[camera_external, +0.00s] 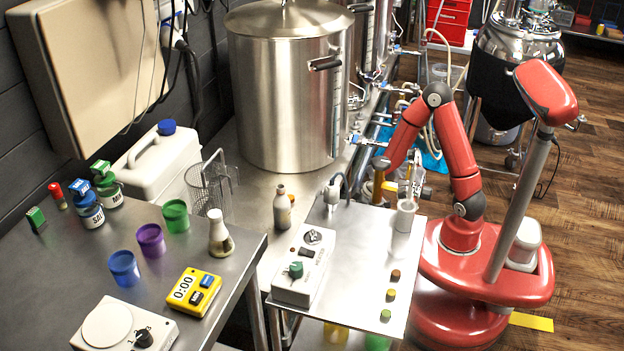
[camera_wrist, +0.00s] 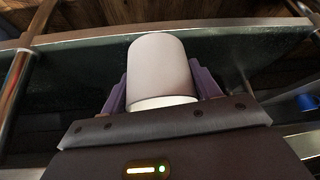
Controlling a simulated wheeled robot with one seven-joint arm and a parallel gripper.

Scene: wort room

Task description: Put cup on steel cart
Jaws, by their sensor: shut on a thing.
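A whitish-grey cup (camera_external: 404,217) is in my gripper (camera_external: 409,198), over the far right part of the steel cart (camera_external: 350,292). I cannot tell whether the cup touches the cart top. In the wrist view the plain pale cup (camera_wrist: 160,68) sits between the two purple fingers of my gripper (camera_wrist: 161,88), which are shut on its sides. The fingertips are partly hidden behind the cup in that view.
The cart carries a white control box (camera_external: 304,274) and several small coloured knobs or caps (camera_external: 391,295). The left table (camera_external: 60,270) holds blue (camera_external: 124,267), purple (camera_external: 150,240) and green (camera_external: 176,216) cups, a flask (camera_external: 219,236) and a yellow timer (camera_external: 193,291). The cart's front middle is clear.

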